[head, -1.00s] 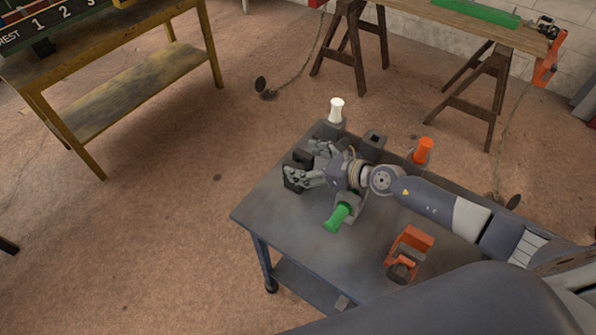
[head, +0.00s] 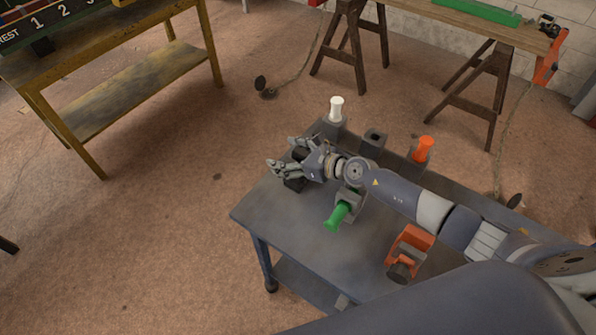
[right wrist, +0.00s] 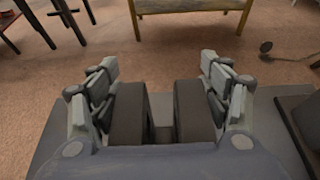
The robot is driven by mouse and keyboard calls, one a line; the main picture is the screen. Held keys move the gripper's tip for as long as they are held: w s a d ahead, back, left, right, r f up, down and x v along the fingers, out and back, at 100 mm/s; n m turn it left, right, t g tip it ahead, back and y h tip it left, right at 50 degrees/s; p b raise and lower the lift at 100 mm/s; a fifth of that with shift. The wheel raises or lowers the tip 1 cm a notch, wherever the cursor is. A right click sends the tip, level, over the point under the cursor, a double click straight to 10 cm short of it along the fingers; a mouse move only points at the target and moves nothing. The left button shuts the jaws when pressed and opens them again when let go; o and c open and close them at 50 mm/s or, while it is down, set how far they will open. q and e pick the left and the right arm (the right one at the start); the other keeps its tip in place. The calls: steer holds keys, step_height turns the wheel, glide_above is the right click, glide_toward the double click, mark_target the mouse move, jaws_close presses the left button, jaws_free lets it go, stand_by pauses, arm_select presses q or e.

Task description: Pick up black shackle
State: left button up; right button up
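The black shackle (head: 295,185) is a dark, blocky piece at the far left corner of the blue-grey table, partly hidden by my right gripper (head: 288,156). In the right wrist view, two dark upright sides (right wrist: 128,112) with a gap between them, apparently the shackle, show between the fingers of my right gripper (right wrist: 160,95). Its two fingers are spread, one on each outer side of the dark piece. I cannot tell whether they touch it. My left gripper is not in view.
On the table (head: 290,230) stand a green-handled piece (head: 341,215) beside my right arm, an orange bracket (head: 411,248), a white-topped piece (head: 337,108), an orange-topped piece (head: 423,148) and a grey block (head: 373,140). The table's front left is clear.

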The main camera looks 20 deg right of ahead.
steer(key=c, duration=0.7)
steer(key=shift+w+r, duration=0.1)
steer(key=shift+r, duration=0.1)
